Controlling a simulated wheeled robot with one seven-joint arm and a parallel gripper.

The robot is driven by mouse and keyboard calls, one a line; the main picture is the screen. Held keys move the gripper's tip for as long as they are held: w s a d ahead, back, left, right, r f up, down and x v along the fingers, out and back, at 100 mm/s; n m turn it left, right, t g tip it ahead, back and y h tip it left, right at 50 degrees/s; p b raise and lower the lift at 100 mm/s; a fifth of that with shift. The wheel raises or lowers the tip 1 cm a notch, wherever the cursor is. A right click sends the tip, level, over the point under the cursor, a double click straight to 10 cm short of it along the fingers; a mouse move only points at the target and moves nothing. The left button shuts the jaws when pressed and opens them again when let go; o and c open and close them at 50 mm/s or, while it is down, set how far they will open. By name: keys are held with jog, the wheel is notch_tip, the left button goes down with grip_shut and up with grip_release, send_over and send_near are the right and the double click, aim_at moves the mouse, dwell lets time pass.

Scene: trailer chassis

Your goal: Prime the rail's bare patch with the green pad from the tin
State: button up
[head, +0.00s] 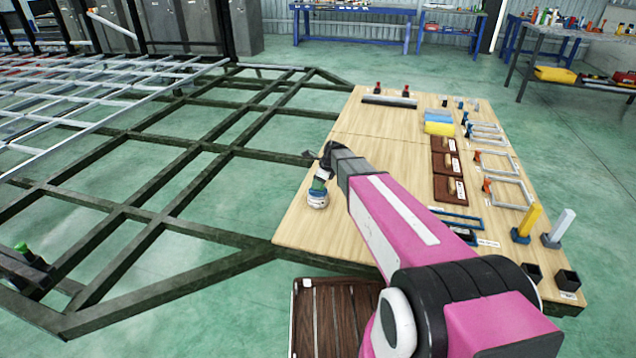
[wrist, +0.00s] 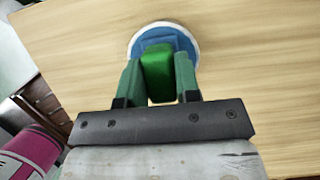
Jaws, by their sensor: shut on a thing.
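My gripper (head: 320,178) is over the near left part of the wooden table, pointing down. In the wrist view its two green fingers (wrist: 158,82) are shut on the green pad (wrist: 158,66). The pad is right over a round tin (wrist: 191,43) with a blue inside and a pale rim. In the head view the tin (head: 317,202) stands on the table below the fingers. I cannot tell whether the pad touches the tin's inside. The dark chassis rails (head: 215,232) run to the left of the table; I cannot make out a bare patch on them.
The wooden table (head: 375,150) is clear around the tin. Brown boards (head: 447,165), sponges (head: 438,122), grey frames and clamps line its right side. A yellow post (head: 530,220) and dark cups stand at the near right. A slatted brown surface (head: 335,315) is below the near edge.

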dwell(0.3)
jog(key=shift+r, duration=3.5)
jog(key=shift+d, duration=0.1)
